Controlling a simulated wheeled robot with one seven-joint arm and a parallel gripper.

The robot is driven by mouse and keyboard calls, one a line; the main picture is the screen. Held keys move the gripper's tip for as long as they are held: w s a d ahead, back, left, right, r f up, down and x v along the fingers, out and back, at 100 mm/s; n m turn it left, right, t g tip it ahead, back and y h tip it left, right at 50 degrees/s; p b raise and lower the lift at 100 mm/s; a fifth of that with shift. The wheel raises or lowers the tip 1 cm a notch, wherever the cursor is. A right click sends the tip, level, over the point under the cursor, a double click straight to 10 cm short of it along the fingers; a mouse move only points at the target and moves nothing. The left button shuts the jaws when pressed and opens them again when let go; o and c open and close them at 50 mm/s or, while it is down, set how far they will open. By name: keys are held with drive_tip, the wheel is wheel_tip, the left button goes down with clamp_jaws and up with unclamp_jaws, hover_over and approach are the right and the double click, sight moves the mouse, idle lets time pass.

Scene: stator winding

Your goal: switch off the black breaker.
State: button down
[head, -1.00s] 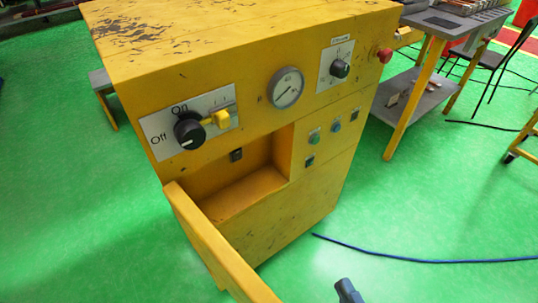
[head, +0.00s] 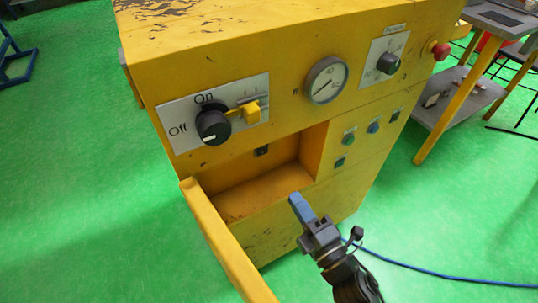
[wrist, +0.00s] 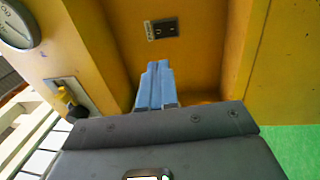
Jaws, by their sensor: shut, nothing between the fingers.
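A black rotary knob (head: 212,126) sits on a grey plate marked On above and Off at its left, on the yellow cabinet's front. A pale mark shows low on the knob; its exact setting is hard to read. A small black switch or socket (head: 262,151) is on the recess's back wall; it also shows in the wrist view (wrist: 165,29). I cannot tell which is called the breaker. My gripper (head: 295,199) has blue fingers, shut and empty, in front of the recess, right of and below the knob. The fingers (wrist: 154,84) point toward the recess in the wrist view.
A yellow lever (head: 252,111) is beside the knob. A gauge (head: 326,80), a second dial (head: 388,64) and a red button (head: 440,51) are to the right. A yellow bar (head: 222,240) juts forward from the cabinet. Green floor is open at left.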

sight(262, 148)
drive_tip(key=x, duration=1.4)
